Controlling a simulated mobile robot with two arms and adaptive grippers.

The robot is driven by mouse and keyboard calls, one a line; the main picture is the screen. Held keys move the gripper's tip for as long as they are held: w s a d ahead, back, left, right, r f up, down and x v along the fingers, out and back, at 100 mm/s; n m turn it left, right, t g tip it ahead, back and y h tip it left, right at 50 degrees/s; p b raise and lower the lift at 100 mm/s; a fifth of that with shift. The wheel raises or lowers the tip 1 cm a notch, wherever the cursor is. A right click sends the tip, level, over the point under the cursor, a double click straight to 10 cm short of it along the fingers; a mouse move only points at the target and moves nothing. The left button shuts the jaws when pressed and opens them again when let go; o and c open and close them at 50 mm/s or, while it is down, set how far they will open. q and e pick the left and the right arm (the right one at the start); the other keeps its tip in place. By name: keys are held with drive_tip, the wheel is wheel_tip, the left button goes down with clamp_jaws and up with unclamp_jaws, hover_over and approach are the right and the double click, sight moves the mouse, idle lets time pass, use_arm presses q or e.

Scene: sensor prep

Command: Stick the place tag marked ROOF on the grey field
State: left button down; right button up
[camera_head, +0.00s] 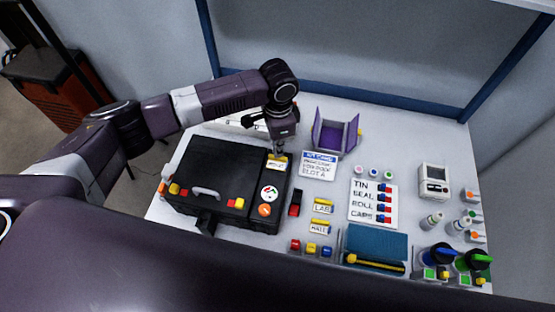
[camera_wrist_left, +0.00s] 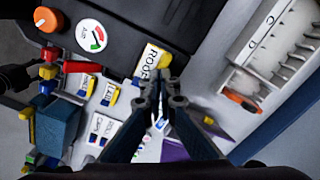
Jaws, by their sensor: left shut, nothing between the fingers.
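The ROOF tag (camera_head: 276,164), white with a yellow strip, lies at the far end of the right-hand strip of the black case (camera_head: 222,165). In the left wrist view the word ROOF on the tag (camera_wrist_left: 151,61) is readable. My left gripper (camera_head: 279,152) is shut and empty, its fingertips (camera_wrist_left: 164,78) right at the tag's edge. I cannot tell whether they touch it. I cannot make out a separate grey field around the tag. My right gripper is not in view.
Tags marked LAB (camera_head: 322,206) and HALL (camera_head: 319,227) lie right of the case. A kit card (camera_head: 318,165) and an open purple box (camera_head: 336,134) stand near the gripper. A list card (camera_head: 373,203) and a teal box (camera_head: 375,243) are farther right.

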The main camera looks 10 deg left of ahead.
use_arm(q)
drive_tip(key=shift+s+f, duration=0.1)
drive_tip(key=shift+f, duration=0.7)
idle(0.8)
drive_tip(key=shift+r, duration=0.1)
wheel_tip(320, 180, up, 7)
drive_tip(key=p, duration=0.8)
idle(0.3)
idle(0.4)
